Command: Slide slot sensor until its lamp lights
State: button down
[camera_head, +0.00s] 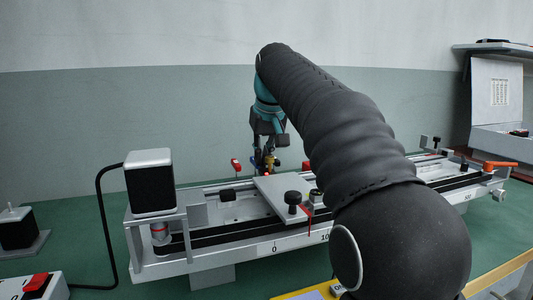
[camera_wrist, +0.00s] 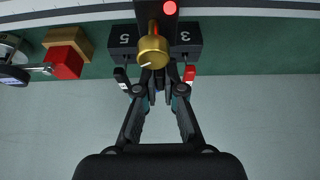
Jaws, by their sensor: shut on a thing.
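The slot sensor (camera_wrist: 169,30) is a dark block at the rail in the wrist view, with a bright red round lamp (camera_wrist: 169,8) at the top edge of the picture. A brass knob (camera_wrist: 152,52) stands in front of it, between black blocks marked 5 (camera_wrist: 124,41) and 3 (camera_wrist: 187,38). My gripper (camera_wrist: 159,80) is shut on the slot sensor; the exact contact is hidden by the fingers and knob. In the head view my gripper (camera_head: 268,150) is at the far side of the gantry, and a small red glow (camera_head: 267,172) shows below it.
The gantry rail (camera_head: 300,236) runs across the green bench, with a carriage plate (camera_head: 270,192) at its middle and a motor (camera_head: 149,183) at left. A red block (camera_wrist: 66,62) is left of my fingers. An orange lever (camera_head: 500,165) is at right.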

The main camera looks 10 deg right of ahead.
aim_at(269, 157)
jog(key=c, duration=1.3)
grip_release()
jog(key=shift+r, duration=0.1)
jog(key=v, duration=1.1)
jog(key=shift+s+d+r, duration=0.1)
jog(key=shift+s+r, duration=0.1)
jog(key=shift+r, duration=0.15)
